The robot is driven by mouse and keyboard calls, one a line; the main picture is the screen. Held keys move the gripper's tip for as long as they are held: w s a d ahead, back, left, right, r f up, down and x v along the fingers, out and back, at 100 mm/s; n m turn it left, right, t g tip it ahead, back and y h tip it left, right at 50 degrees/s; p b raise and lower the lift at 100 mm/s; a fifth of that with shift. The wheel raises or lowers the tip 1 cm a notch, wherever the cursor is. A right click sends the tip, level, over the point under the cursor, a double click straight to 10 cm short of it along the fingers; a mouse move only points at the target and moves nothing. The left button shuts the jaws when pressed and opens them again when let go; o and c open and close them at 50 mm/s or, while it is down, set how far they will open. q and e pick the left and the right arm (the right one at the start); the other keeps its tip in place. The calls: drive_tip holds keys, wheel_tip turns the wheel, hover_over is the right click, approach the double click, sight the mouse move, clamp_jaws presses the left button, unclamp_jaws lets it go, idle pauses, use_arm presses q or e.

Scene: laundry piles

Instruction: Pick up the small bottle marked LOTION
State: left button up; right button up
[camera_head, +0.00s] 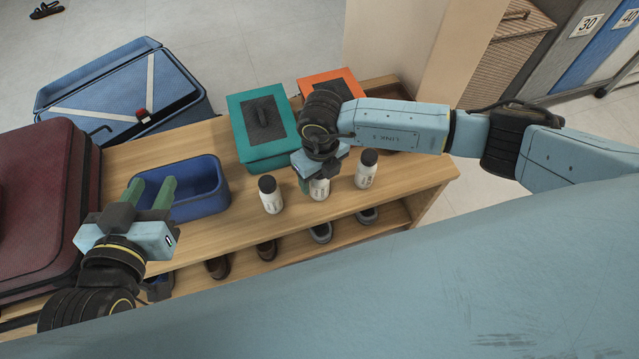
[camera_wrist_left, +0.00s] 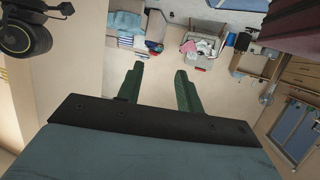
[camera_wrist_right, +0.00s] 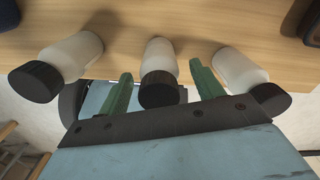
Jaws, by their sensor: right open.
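Three small white bottles with black caps stand in a row on the wooden bench: a left bottle (camera_head: 270,199), a middle bottle (camera_head: 320,190) and a right bottle (camera_head: 366,175). Their label text is too small to read, so I cannot tell which says LOTION. My right gripper (camera_head: 315,180) is open at the middle bottle. In the right wrist view, the middle bottle (camera_wrist_right: 161,58) sits between the green fingers, with a gap on both sides. My left gripper (camera_head: 152,187) is open and empty at the blue bin; its fingers also show apart in the left wrist view (camera_wrist_left: 158,75).
The open blue bin (camera_head: 212,208) is left of the bottles. A teal box (camera_head: 247,107) and an orange box (camera_head: 335,77) stand behind them. A maroon suitcase (camera_head: 35,200) is at far left. Shoes (camera_head: 266,249) lie on the lower shelf.

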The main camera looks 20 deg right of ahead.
drive_tip(key=shift+f, duration=0.7)
use_arm(q)
drive_tip(key=r, duration=0.1)
drive_tip(key=t, duration=0.1)
drive_tip(key=r, duration=0.1)
drive_tip(key=shift+w+d+r+t+h, duration=0.3)
drive_tip(key=shift+w+d+r+t, duration=0.05)
drive_tip(key=shift+w+d+t, duration=0.05)
use_arm(e)
drive_tip(key=c, duration=1.1)
